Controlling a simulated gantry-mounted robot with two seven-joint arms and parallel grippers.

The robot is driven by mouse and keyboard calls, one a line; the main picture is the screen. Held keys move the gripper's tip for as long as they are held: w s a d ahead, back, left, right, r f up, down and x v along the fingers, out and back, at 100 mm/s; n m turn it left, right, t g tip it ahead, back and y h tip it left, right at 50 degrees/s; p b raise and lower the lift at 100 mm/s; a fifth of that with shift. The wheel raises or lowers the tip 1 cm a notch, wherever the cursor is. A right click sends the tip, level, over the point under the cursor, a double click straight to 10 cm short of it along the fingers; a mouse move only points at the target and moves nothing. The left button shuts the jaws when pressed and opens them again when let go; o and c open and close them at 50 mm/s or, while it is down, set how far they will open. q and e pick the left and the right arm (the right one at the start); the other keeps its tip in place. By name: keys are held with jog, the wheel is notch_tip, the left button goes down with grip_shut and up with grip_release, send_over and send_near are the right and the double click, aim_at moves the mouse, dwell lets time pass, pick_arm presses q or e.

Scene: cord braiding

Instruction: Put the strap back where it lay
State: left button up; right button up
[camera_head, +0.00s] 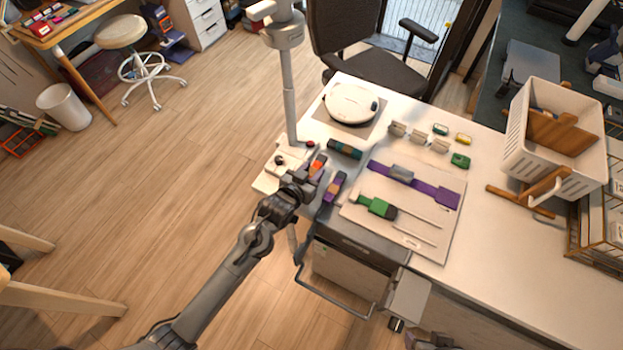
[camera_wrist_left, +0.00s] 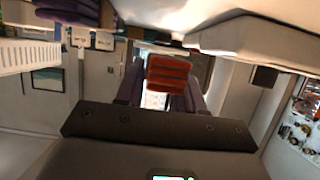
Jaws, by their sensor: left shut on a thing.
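My left gripper (camera_head: 312,172) is at the near left corner of the white table. It is shut on a folded orange-red strap (camera_head: 317,166). In the left wrist view the strap (camera_wrist_left: 168,75) sits between the two purplish fingers. I cannot tell whether it touches the table. A purple bundle (camera_head: 333,187) lies just right of the gripper. A flat purple strap (camera_head: 436,192) with a grey block and a green piece (camera_head: 377,207) with cords lie on the pale board (camera_head: 428,246). At the bottom edge, a dark part that may be my right gripper is barely visible.
A dark teal roll (camera_head: 345,149) lies behind the gripper. A white round device (camera_head: 351,103) sits on a grey mat at the back. Small grey, green and yellow pieces stand right of it. A white basket (camera_head: 516,130) stands at the right. The table's right front is clear.

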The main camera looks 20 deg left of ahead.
pick_arm(q)
jog(key=shift+f+b, duration=0.45)
jog(key=shift+f, duration=1.45)
jog(key=o, duration=0.9)
jog(key=shift+f, duration=0.15)
jog(key=shift+c, duration=0.2)
jog(key=shift+s+r, duration=0.3)
jog(key=s+a+r+g, duration=0.1)
jog(key=s+g, duration=0.2)
jog(key=s, duration=0.7)
jog(key=s+a+r+g+y+p, duration=0.1)
jog(key=s+a+r+g, duration=0.1)
jog(key=s, duration=0.8)
jog(key=s+a+r+g+p, duration=0.1)
jog(key=s+g, duration=0.3)
jog(key=s, duration=0.7)
jog(key=shift+a+r+m+g, duration=0.3)
jog(key=shift+r+g, duration=0.1)
jog(key=shift+r, duration=0.15)
